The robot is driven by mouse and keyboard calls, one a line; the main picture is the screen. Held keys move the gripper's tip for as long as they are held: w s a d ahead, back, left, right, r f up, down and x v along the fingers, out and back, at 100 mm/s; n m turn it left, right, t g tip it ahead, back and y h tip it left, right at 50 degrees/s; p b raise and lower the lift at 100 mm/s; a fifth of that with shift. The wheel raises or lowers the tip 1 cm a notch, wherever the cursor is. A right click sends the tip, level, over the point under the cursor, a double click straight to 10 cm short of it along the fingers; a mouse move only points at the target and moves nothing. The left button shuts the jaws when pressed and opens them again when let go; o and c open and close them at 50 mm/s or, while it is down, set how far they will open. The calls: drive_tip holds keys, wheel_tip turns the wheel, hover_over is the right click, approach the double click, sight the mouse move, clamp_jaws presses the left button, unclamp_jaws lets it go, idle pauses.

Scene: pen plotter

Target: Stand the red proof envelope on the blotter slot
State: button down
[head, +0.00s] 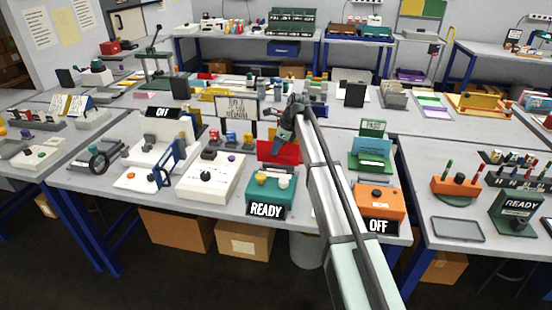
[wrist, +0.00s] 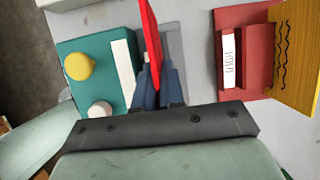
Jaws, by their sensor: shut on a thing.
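The red proof envelope (head: 284,152) is upright in the head view, just behind the teal box marked READY. My gripper (head: 280,138) is shut on its upper part. In the wrist view the envelope (wrist: 151,35) shows nearly edge-on, as a thin red strip between my gripper's dark blue fingers (wrist: 157,85). I cannot pick out the blotter slot with certainty. A darker grey strip (wrist: 175,45) lies beside the envelope in the wrist view; it may be a shadow. I cannot tell whether the envelope's lower edge touches anything.
The teal box (head: 262,192) with yellow and white knobs stands close by. In the wrist view a red stand (wrist: 260,50) with a white HOLD label and yellow card is to the right. An orange box (head: 378,201) and a green stand (head: 371,160) are right of my arm.

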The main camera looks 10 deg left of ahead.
sight(274, 163)
drive_tip(key=shift+f, duration=2.1)
drive_tip(key=shift+f, duration=0.6)
drive_tip(key=c, duration=1.2)
unclamp_jaws()
drive_tip(key=shift+c, duration=0.2)
drive_tip(key=v, duration=1.3)
drive_tip(key=shift+a+r, duration=0.15)
drive_tip(key=shift+a, duration=0.1)
